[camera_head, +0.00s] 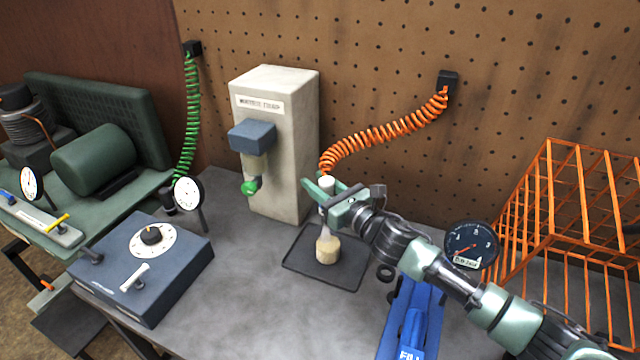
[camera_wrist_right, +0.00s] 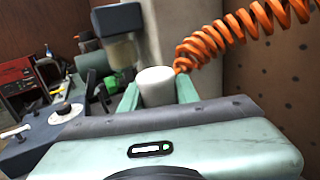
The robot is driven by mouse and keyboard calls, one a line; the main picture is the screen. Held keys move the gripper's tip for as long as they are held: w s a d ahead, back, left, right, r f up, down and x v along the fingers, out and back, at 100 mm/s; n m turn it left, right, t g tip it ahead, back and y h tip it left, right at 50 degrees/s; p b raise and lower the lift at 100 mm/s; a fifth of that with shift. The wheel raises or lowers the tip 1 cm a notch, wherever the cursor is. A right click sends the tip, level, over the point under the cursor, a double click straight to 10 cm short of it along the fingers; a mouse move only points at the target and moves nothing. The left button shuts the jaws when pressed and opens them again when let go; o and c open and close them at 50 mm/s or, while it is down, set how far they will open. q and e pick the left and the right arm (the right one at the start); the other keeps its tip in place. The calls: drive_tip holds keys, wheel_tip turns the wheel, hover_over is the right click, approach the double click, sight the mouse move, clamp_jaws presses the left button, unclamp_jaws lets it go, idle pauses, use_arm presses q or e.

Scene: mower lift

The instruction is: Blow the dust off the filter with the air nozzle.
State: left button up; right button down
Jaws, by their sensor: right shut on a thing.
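My right gripper (camera_head: 325,190) comes in from the right and is shut on the air nozzle (camera_head: 327,183), a white cylinder at the end of the orange coiled hose. The nozzle also shows between the fingers in the right wrist view (camera_wrist_right: 156,86). The filter (camera_head: 327,249), a short beige cylinder, stands upright on a black tray (camera_head: 300,266), below the nozzle. A pale tapered shape spans from under the gripper to the filter's top; I cannot tell whether it is air or a solid tip. My left gripper is not in view.
The orange hose (camera_head: 385,132) runs to a wall mount on the pegboard. A grey water trap unit (camera_head: 285,150) stands behind the tray. A blue device (camera_head: 412,315), a round gauge (camera_head: 471,245) and an orange wire cage (camera_head: 560,240) are at the right. A dark control box (camera_head: 150,260) stands left.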

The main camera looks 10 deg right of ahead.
drive_tip(key=shift+s+a, duration=0.1)
drive_tip(key=shift+s, duration=0.05)
drive_tip(key=shift+s+a, duration=0.4)
drive_tip(key=shift+s, duration=0.25)
drive_tip(key=shift+r+p, duration=0.15)
drive_tip(key=shift+p, duration=0.15)
wheel_tip(320, 180, up, 5)
drive_tip(key=p, duration=0.4)
drive_tip(key=shift+p, duration=0.3)
